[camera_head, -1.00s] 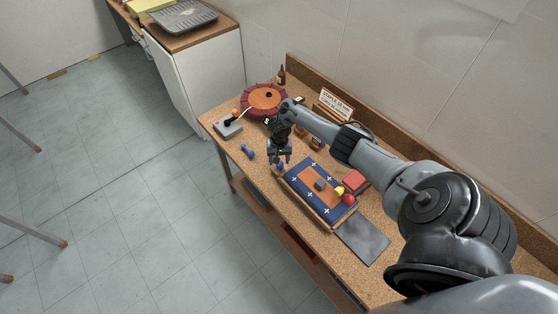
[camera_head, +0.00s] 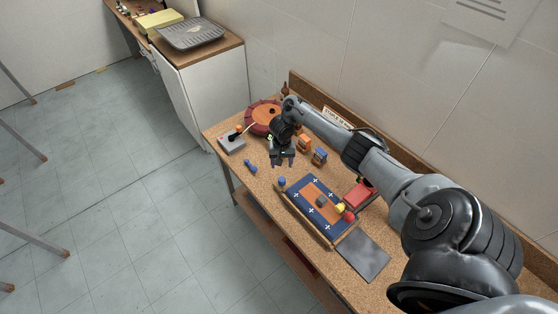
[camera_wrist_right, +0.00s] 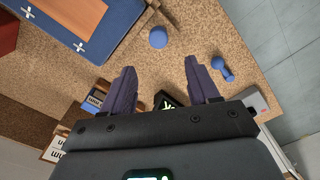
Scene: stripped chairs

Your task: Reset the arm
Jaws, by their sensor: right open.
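My right arm reaches in from the right in the head view. Its gripper (camera_head: 282,161) hangs above the cork-topped table (camera_head: 227,151), between the joystick box and the blue-and-orange board. In the right wrist view the two dark fingers of the right gripper (camera_wrist_right: 164,95) stand apart with nothing between them. A blue ball (camera_wrist_right: 158,37) lies on the table beyond the fingertips, apart from them; it also shows in the head view (camera_head: 282,181). My left gripper shows in neither view.
The board (camera_head: 300,203) carries a grey block, a yellow ball and a red ball (camera_head: 349,216). A blue dumbbell-shaped piece (camera_head: 250,166), joystick box (camera_head: 232,144), round red-rimmed tray (camera_head: 256,126), two small boxes (camera_head: 319,156), red block (camera_head: 358,196) and dark mat (camera_head: 363,256) lie around.

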